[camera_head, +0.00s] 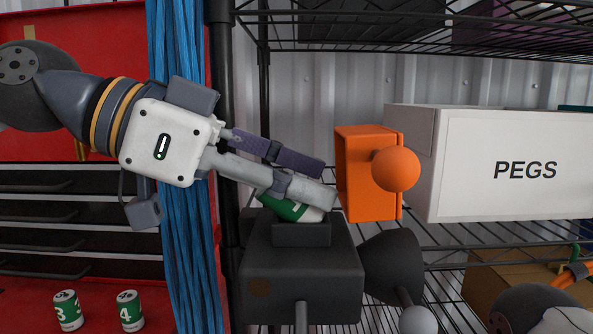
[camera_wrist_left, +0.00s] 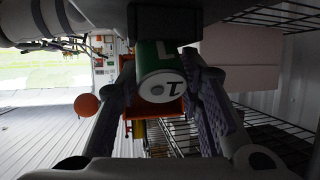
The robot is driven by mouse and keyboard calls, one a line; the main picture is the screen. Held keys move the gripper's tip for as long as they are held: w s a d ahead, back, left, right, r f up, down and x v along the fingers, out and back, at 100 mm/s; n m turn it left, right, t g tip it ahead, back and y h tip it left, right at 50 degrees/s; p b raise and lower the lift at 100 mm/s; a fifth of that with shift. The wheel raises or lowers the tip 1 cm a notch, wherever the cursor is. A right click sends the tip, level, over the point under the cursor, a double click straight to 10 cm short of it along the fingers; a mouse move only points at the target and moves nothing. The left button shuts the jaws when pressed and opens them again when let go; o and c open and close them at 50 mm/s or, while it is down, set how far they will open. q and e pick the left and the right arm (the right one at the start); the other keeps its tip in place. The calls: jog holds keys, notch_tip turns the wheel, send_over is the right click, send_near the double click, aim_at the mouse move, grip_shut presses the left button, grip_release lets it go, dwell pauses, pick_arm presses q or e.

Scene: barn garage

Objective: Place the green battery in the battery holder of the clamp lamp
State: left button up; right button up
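The green battery (camera_head: 288,208), with a white end marked 1 in the left wrist view (camera_wrist_left: 160,85), lies slightly tilted at the dark battery holder (camera_head: 301,234) on top of the clamp lamp's black body (camera_head: 297,262). I cannot tell if it is fully seated. My left gripper (camera_head: 326,181) has its purple-padded fingers closed to about the battery's width. They flank it in the left wrist view (camera_wrist_left: 160,95); the nearer finger hides its upper part in the head view. The lamp's dark shade (camera_head: 393,262) and pale bulb (camera_head: 418,320) are right of the body. My right gripper is out of view.
An orange block with a ball knob (camera_head: 352,180) stands just beyond the fingertips. A white PEGS box (camera_head: 470,185) is on the wire shelf at right. Batteries marked 3 (camera_head: 68,312) and 4 (camera_head: 130,311) stand on the red surface. Blue cables hang behind my left arm.

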pick_arm(q)
jog(key=shift+a+r, duration=0.1)
jog(key=shift+r, duration=0.2)
